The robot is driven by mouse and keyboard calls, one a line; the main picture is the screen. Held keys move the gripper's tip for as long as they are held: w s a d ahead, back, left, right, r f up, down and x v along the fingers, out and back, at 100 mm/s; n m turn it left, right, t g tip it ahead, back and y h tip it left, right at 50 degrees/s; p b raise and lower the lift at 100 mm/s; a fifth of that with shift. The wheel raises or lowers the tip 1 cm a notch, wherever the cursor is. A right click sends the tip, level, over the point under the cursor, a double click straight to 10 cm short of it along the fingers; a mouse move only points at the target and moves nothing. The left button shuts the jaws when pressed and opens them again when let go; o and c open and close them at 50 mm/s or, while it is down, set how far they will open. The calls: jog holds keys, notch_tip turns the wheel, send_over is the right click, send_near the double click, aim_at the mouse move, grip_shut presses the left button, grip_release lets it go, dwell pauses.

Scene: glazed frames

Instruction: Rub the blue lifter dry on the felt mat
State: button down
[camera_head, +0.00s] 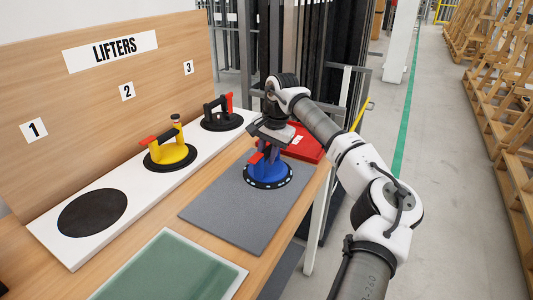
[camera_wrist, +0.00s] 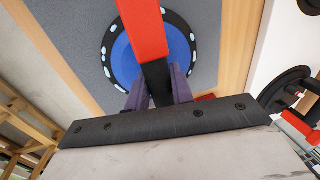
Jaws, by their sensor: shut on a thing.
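The blue lifter (camera_head: 268,175) stands on the grey felt mat (camera_head: 232,206), toward its far right end. It has a round blue body with a dark, white-dotted rim and a red lever. My gripper (camera_head: 275,142) is above it, with the jaws shut on its handle. In the wrist view my gripper (camera_wrist: 158,88) closes on the dark handle, and the red lever runs up from it over the blue disc (camera_wrist: 124,62). The felt mat (camera_wrist: 205,55) shows around the disc. Whether the rim presses on the mat or hovers just above it, I cannot tell.
A white shelf strip under a "LIFTERS" board holds a yellow lifter (camera_head: 171,153) at 2 and a black lifter (camera_head: 221,114) at 3. The black round pad (camera_head: 92,212) at 1 is empty. A red case (camera_head: 303,142) lies behind, a green glass sheet (camera_head: 168,272) in front.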

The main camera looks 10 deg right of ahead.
aim_at(254, 161)
jog(key=s+a+b, duration=0.1)
jog(key=s, duration=0.1)
jog(key=s+a+b, duration=0.1)
jog(key=s+a, duration=0.1)
jog(key=s+a+b, duration=0.1)
jog(key=s, duration=0.1)
jog(key=shift+s+a+f+b, duration=0.1)
jog(key=shift+s+a+b, duration=0.25)
jog(key=shift+a, duration=0.05)
jog(key=shift+s+a+b, duration=0.45)
jog(key=shift+s+a, duration=0.3)
jog(key=shift+s, duration=0.3)
jog(key=shift+s+a+b, duration=0.45)
jog(key=shift+s+a, duration=0.35)
jog(key=shift+s, duration=0.25)
jog(key=shift+s+a+b, duration=0.45)
jog(key=shift+s+a, duration=0.3)
jog(key=shift+s, duration=0.3)
jog(key=shift+r, duration=0.2)
notch_tip(254, 161, up, 6)
jog(key=p, duration=0.4)
jog(key=shift+d+f, duration=0.1)
